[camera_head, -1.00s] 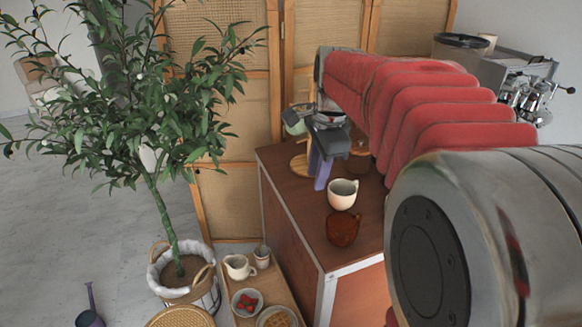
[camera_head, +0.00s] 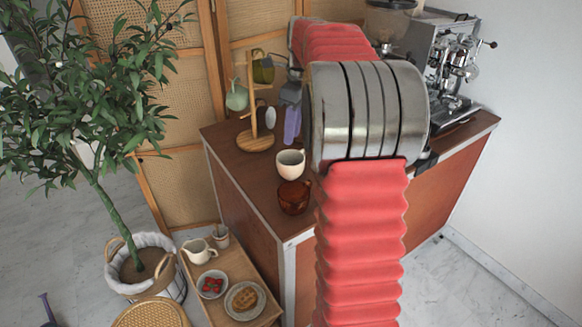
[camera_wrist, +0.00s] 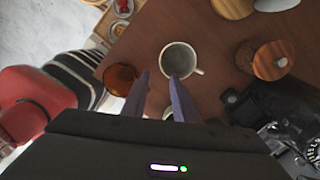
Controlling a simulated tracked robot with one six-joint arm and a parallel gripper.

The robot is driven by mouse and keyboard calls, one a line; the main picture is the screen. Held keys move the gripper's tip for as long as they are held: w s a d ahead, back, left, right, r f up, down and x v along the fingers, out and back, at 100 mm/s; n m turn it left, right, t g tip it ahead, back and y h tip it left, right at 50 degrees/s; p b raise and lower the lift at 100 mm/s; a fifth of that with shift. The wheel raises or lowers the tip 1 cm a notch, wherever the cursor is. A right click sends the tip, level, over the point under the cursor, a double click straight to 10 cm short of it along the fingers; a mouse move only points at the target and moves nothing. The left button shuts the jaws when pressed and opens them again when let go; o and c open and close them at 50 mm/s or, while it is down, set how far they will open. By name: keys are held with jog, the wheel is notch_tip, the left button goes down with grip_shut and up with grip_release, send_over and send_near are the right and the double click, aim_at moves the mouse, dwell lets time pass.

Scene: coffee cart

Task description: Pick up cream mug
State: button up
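The cream mug (camera_head: 291,163) stands upright on the brown cart top, just behind a reddish-brown mug (camera_head: 294,197). In the wrist view the cream mug (camera_wrist: 180,57) shows from above, with its handle to the lower right. My gripper (camera_wrist: 158,76) has its two purple fingers apart with nothing held. Its right fingertip overlaps the mug's near rim in the picture; I cannot tell whether they touch. In the head view my gripper (camera_head: 291,124) points down behind the mug, partly hidden by my arm.
A wooden mug tree (camera_head: 254,141) with hanging mugs stands behind. An espresso machine (camera_head: 445,65) is at the back right. A wooden-lidded jar (camera_wrist: 270,61) is right of the mug. A low tray (camera_head: 261,266) with a pitcher (camera_head: 199,250) and food sits beside the cart. A potted plant is left.

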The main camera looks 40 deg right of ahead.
send_over(287, 167)
notch_tip(287, 167, down, 8)
jog(key=shift+s+d+f, duration=0.2)
jog(key=shift+f, duration=0.05)
dwell(0.4)
jog(key=shift+w+a+f, duration=0.1)
jog(key=shift+w+f, duration=0.15)
jog(key=shift+f, duration=1.05)
jog(key=shift+w+a+f, duration=0.1)
jog(key=shift+w+f, duration=0.1)
jog(key=shift+f, duration=1.05)
grip_shut()
